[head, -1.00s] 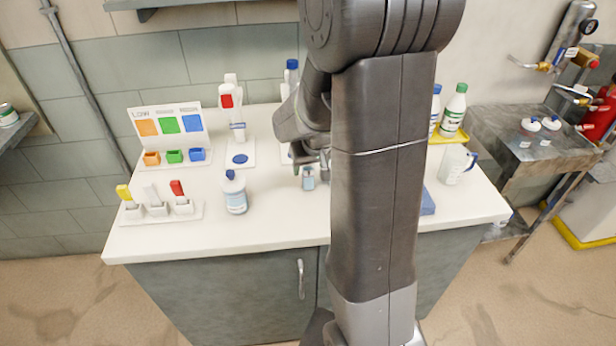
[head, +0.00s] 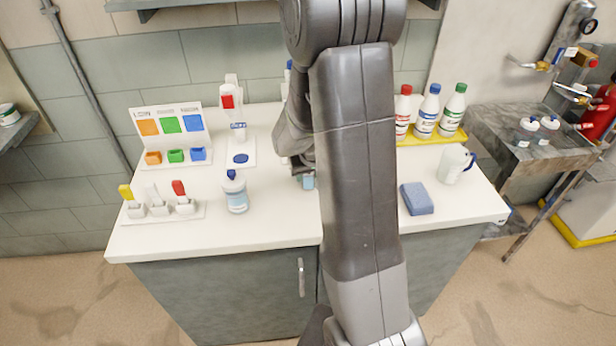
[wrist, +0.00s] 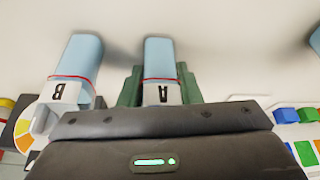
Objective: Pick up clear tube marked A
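The clear tube marked A (wrist: 160,62) holds light blue liquid and has a red line above its black letter, which appears upside down in the wrist view. In the head view, a small light blue part of it (head: 308,182) shows on the white counter beside my arm. My gripper (wrist: 159,88) has its green fingers on both sides of this tube, close against its edges. I cannot tell whether they press on it. A similar tube marked B (wrist: 78,62) is beside it in the wrist view, outside the fingers. In the head view my arm hides tube B.
Colored cups (head: 175,156) and a switch row (head: 158,210) are farther left. A blue sponge (head: 416,198), a jug (head: 455,165) and several bottles on a yellow tray (head: 430,139) are right of my arm.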

